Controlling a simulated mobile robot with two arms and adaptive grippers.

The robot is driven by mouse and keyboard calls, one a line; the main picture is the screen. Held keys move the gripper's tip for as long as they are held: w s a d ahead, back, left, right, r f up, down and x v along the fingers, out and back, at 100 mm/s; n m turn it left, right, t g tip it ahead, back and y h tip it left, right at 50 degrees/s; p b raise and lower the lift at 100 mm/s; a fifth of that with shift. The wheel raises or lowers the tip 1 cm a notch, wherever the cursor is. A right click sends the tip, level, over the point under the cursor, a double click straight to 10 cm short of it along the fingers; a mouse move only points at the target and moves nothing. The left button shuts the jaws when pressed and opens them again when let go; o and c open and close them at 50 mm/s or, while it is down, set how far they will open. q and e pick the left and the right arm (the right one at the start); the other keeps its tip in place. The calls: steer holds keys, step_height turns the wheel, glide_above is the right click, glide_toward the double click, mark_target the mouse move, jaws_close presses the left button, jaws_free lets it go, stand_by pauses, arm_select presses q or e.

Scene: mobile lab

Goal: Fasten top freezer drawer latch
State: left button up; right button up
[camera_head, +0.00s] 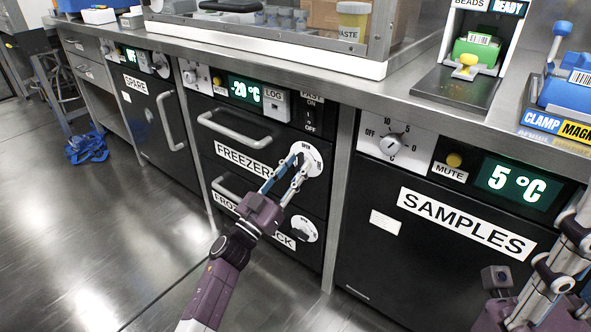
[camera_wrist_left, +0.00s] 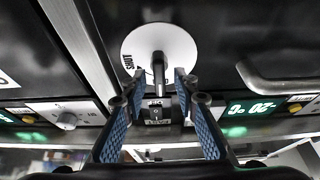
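The top freezer drawer latch is a white round plate (camera_head: 314,160) with a dark handle, at the right of the drawer marked FREEZER (camera_head: 242,157). My left gripper (camera_head: 297,164) is at this latch, its blue-padded fingers pointing at the plate. In the left wrist view the plate (camera_wrist_left: 178,47) carries the word SHUT at its left. The dark latch handle (camera_wrist_left: 158,68) points down the picture, between the tips of my left gripper (camera_wrist_left: 158,84). Gaps show on both sides of it, so the fingers look open. My right gripper (camera_head: 575,240) is partly cut off at the right edge.
A second latch (camera_head: 304,229) sits on the lower drawer, partly behind my left arm. Drawer handles (camera_head: 232,127) stick out to the left. The SAMPLES door (camera_head: 400,260) is at the right. The steel counter (camera_head: 250,65) overhangs above. Open floor (camera_head: 100,220) lies at the left.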

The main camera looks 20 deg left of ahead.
arm_select(q)
steer(key=shift+c, duration=0.6)
jaws_close()
